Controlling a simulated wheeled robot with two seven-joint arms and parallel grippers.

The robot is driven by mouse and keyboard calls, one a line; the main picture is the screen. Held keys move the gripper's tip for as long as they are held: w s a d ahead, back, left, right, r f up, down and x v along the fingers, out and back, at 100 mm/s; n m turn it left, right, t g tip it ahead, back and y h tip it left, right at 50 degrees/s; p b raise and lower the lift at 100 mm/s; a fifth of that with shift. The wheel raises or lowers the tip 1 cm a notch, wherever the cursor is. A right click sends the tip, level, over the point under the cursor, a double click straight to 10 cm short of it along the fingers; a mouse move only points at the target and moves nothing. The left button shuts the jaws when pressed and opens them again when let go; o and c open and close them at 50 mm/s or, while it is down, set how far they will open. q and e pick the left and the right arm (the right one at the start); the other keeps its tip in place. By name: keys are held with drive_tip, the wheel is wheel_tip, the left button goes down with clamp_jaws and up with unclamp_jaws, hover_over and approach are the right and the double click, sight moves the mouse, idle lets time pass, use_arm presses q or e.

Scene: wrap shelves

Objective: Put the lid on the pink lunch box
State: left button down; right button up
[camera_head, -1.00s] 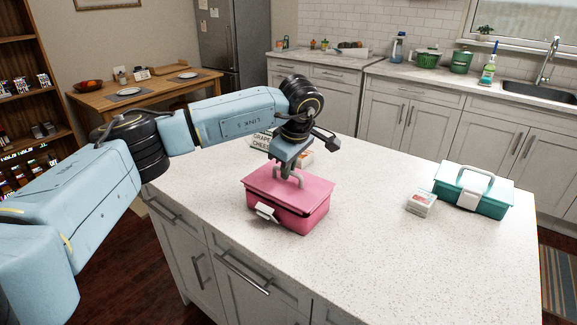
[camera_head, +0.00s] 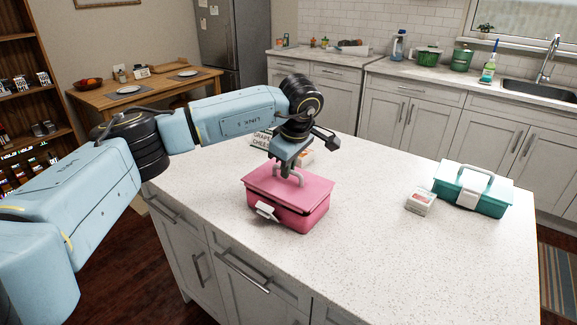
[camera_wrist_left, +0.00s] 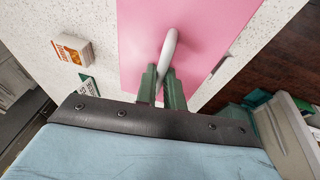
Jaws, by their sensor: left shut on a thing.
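The pink lunch box (camera_head: 290,212) stands upright near the left front of the island counter. Its pink lid (camera_head: 306,190) lies over the box opening and looks close to level; I cannot tell whether it is fully seated. A pale handle rises from the lid, and it also shows in the left wrist view (camera_wrist_left: 169,50). My left gripper (camera_head: 286,172) is above the lid, with its fingers (camera_wrist_left: 163,88) shut on the handle. A white latch (camera_head: 266,212) hangs on the box front, tilted outward. My right gripper is not in view.
A teal lunch box (camera_head: 487,192) with a closed lid stands on the right of the counter (camera_head: 370,250), beside a small white carton (camera_head: 420,203). A small carton (camera_wrist_left: 73,50) and a labelled card (camera_head: 262,140) are behind the pink box. The counter middle is clear.

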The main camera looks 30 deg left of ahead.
use_arm(q)
drive_tip(key=shift+p, duration=0.35)
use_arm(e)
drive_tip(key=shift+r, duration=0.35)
use_arm(q)
drive_tip(key=shift+f+b, duration=0.65)
drive_tip(key=shift+f, duration=0.55)
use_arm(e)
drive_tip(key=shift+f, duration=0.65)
use_arm(q)
drive_tip(key=c, duration=1.4)
unclamp_jaws()
drive_tip(key=shift+c, duration=0.2)
drive_tip(key=v, duration=1.3)
drive_tip(key=shift+r+p, duration=0.25)
drive_tip(key=shift+p, duration=0.2)
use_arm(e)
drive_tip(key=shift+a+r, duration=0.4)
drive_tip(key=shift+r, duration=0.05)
use_arm(q)
drive_tip(key=shift+d+f, duration=0.1)
drive_tip(key=shift+d, duration=0.05)
